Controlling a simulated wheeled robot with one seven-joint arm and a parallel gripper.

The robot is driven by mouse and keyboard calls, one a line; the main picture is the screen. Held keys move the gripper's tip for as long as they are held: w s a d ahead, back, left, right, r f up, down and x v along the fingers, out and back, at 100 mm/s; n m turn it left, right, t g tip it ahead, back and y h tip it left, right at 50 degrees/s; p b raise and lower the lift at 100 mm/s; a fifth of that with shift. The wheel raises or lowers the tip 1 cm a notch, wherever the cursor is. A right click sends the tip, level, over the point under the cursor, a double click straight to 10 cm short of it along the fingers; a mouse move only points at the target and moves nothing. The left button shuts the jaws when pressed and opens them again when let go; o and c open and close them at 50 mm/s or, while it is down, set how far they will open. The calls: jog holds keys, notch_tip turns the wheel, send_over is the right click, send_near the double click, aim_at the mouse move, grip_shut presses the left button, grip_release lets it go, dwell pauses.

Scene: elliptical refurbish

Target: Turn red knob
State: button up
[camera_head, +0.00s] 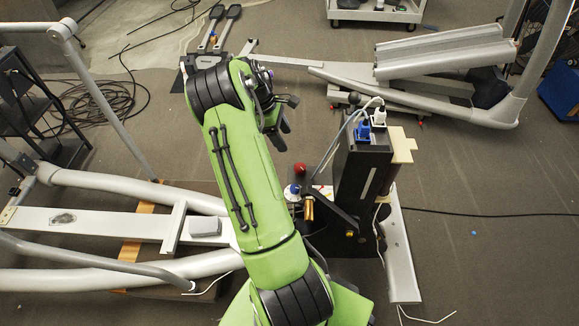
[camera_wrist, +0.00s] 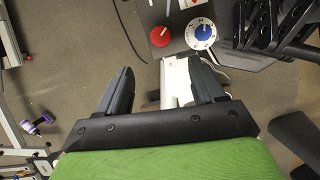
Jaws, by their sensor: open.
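The red knob (camera_wrist: 160,37) sits on a dark panel near the top middle of the wrist view, left of a blue knob with a white dial (camera_wrist: 201,33). In the head view the red knob (camera_head: 299,169) shows just right of my green arm, with the blue and white dial (camera_head: 294,189) just below it. My gripper (camera_wrist: 160,78) is open and empty, its two dark fingers spread apart. The red knob lies beyond the fingertips and is not between them. In the head view my gripper (camera_head: 284,118) is partly hidden by my arm.
A black box (camera_head: 360,180) with blue and white plugs (camera_head: 370,125) and cables stands right of the knobs. Grey machine frames (camera_head: 90,220) lie at left and upper right. A purple drill (camera_wrist: 38,124) lies on the floor. Open floor (camera_head: 480,230) is at the right.

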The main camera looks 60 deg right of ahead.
aim_at(300, 166)
jog(key=b+x, duration=0.4)
jog(key=x, duration=0.9)
jog(key=shift+f, duration=0.35)
jog(key=shift+c, duration=0.5)
jog(key=c, duration=0.9)
jog(key=shift+r, duration=0.1)
